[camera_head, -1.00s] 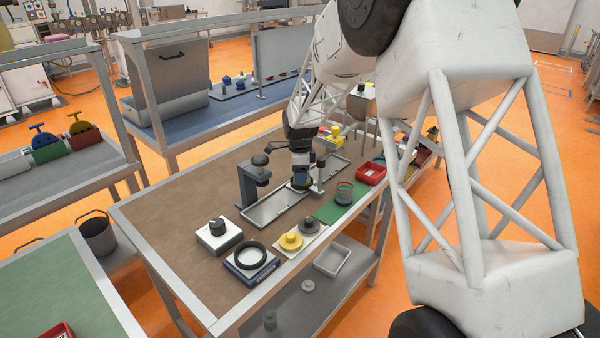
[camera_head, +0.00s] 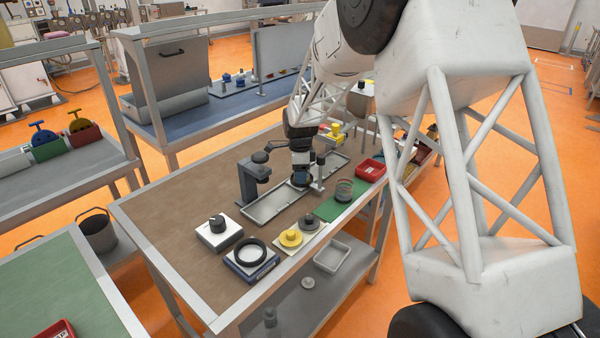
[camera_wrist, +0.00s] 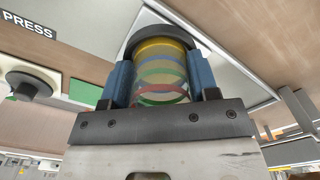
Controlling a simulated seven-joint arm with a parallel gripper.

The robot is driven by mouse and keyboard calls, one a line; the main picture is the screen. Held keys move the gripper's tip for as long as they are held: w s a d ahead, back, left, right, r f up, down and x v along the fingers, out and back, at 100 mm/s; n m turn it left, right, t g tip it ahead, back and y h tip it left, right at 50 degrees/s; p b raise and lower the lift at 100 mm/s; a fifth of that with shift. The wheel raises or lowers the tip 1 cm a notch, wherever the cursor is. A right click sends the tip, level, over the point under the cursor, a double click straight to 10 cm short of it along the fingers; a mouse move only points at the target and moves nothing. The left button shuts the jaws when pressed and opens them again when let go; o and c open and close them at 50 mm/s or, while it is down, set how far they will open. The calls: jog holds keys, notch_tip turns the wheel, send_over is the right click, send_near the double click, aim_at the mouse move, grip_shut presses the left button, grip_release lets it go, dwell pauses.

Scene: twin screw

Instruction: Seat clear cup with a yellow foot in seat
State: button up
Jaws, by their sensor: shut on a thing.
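My gripper (camera_wrist: 160,84) is shut on a clear cup (camera_wrist: 161,75), with a blue finger on each side. Blue, green and red bands ring the cup, and its yellow foot (camera_wrist: 160,46) is at the end away from my wrist. A dark ring (camera_wrist: 160,33), apparently the seat, curves around the foot. I cannot tell whether the foot is inside it or just above it. In the head view my gripper (camera_head: 301,178) points down over the grey tray (camera_head: 262,213), hiding most of the cup and seat.
A dark press stand (camera_head: 250,185) is close on the left and a thin post (camera_head: 320,172) close on the right. A red bin (camera_head: 371,170) lies beyond. The brown tabletop (camera_head: 175,205) is clear at left.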

jog(key=shift+f, duration=0.1)
jog(key=o, duration=1.3)
jog(key=shift+s+f, duration=0.1)
jog(key=shift+f, duration=0.05)
jog(key=shift+r, duration=3.7)
